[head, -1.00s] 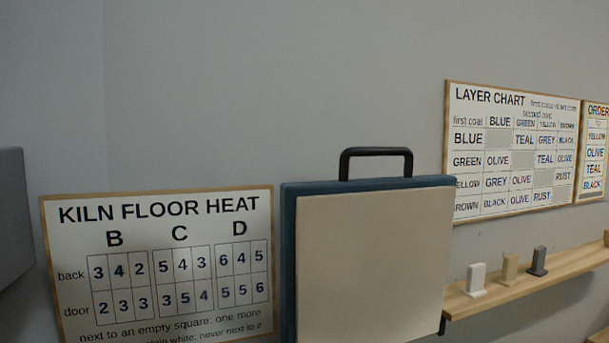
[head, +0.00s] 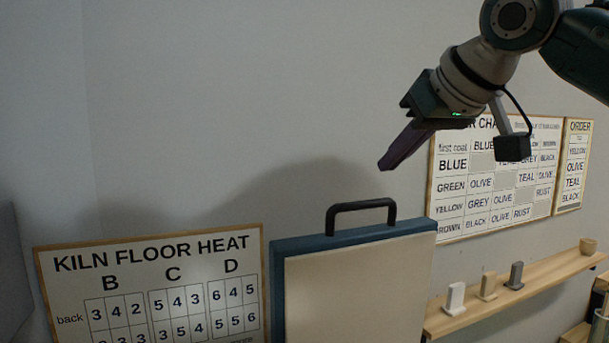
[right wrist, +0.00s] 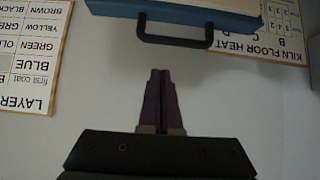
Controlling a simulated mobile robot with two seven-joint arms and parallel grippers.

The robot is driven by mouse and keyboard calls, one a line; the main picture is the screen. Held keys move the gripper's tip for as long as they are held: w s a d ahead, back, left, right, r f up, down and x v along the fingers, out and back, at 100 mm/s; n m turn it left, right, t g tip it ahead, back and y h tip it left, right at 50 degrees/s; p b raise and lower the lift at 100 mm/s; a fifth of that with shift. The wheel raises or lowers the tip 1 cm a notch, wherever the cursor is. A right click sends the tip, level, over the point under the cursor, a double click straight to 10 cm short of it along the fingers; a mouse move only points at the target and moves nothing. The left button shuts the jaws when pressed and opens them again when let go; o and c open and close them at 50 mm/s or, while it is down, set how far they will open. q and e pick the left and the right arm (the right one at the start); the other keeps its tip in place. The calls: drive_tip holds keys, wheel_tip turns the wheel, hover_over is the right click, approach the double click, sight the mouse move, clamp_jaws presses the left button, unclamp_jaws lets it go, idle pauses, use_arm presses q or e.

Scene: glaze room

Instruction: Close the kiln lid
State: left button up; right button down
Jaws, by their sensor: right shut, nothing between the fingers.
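The kiln lid (head: 355,290) stands raised, a cream panel with a blue rim, in front of the wall. Its black handle (head: 361,206) is on the top edge. My right gripper (head: 387,166) is shut and empty, above and slightly right of the handle, apart from it. In the right wrist view the shut fingers (right wrist: 160,78) point toward the handle (right wrist: 174,41) and the blue lid edge (right wrist: 200,8), with a gap between. My left gripper is not in view. The kiln body below the lid is out of view.
A kiln floor heat chart (head: 150,290) hangs on the wall at left. A layer chart (head: 480,205) and an order chart (head: 572,165) hang at right. Wall space above the lid is clear.

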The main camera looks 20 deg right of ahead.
sight(377, 201)
drive_tip(key=p+x, duration=0.4)
drive_tip(key=p, duration=0.1)
drive_tip(key=p+x, duration=0.2)
drive_tip(key=x, duration=0.1)
drive_tip(key=shift+s+d+f, duration=0.25)
drive_tip(key=shift+d+f, duration=0.05)
drive_tip(key=shift+d, duration=0.05)
drive_tip(key=shift+s+f+p, duration=0.2)
drive_tip(key=shift+s+p, duration=0.15)
drive_tip(key=shift+p, duration=0.05)
idle(0.4)
